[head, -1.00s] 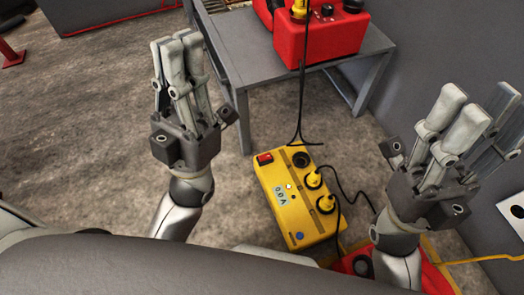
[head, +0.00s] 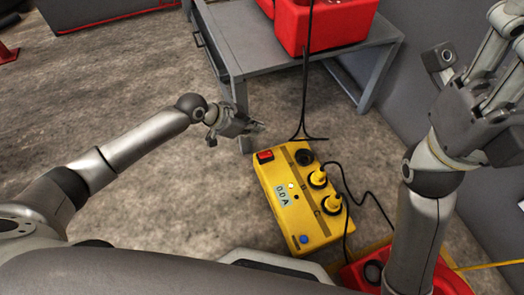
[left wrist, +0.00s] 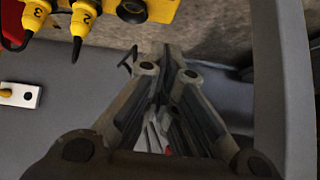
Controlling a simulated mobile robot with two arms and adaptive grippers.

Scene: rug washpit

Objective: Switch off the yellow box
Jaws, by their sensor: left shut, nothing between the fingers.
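The yellow box (head: 300,215) lies on the floor at the middle of the head view. Its red switch (head: 265,155) is at the upper left corner, beside a black socket (head: 304,157). A display reads 0.0 A. Whether the switch is on or off cannot be told. My left gripper (head: 257,133) is shut and empty, just above the switch in the picture; contact cannot be told. In the left wrist view its fingers (left wrist: 164,62) show below the box's edge (left wrist: 162,8), and the switch is out of sight. My right gripper (head: 490,85) is raised, partly cut off, far from the box.
Two yellow plugs (head: 318,178) with black cables sit in the box. A grey table (head: 262,55) holding a red container (head: 325,30) stands behind it. A black cable hangs close beside the left gripper. A red object (head: 400,272) lies lower right.

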